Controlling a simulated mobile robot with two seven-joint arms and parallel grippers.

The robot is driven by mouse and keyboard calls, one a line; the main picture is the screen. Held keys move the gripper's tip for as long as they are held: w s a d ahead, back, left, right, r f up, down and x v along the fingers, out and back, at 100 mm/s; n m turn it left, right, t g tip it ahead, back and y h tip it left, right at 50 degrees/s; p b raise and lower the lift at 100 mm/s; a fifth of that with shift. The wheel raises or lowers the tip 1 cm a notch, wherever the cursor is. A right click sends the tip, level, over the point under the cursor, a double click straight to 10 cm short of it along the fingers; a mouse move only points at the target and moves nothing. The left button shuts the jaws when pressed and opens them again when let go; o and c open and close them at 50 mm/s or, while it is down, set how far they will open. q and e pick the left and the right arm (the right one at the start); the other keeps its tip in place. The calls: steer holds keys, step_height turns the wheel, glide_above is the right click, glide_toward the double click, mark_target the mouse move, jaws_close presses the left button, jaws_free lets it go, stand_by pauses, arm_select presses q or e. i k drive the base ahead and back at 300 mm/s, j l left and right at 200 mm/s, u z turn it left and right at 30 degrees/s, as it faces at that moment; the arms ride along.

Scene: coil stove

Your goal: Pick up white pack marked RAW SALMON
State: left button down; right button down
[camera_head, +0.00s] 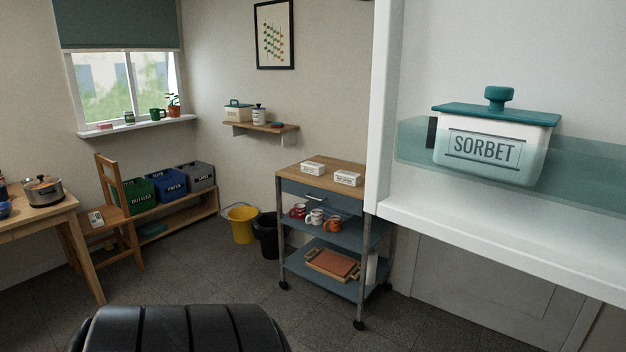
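Two small white packs with dark lettering lie on the wooden top of the blue cart in the middle of the view. One white pack (312,168) is on the left and farther back; the other white pack (347,178) is on the right, close to the cart's right edge. Their lettering is too small to read for sure, so I cannot tell which, if either, is marked RAW SALMON. They stand apart with bare wood around them. Neither of my grippers is in view.
The wheeled cart (332,205) holds mugs and a tray below. A white unit (385,110) with a SORBET tub (485,150) stands close on the right. A yellow bucket (240,225), black bin (265,240), chair (118,215) and table (45,215) stand left; dark floor between is open.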

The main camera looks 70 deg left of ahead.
mark_target(352, 179)
steer(key=u, duration=1.95)
steer(key=i+j+z, duration=0.2)
steer(key=i+z, duration=0.2)
steer(key=i+j+z, duration=0.25)
steer(key=z, duration=0.15)
steer(key=i+j+z, duration=0.25)
steer(key=j+z, duration=0.15)
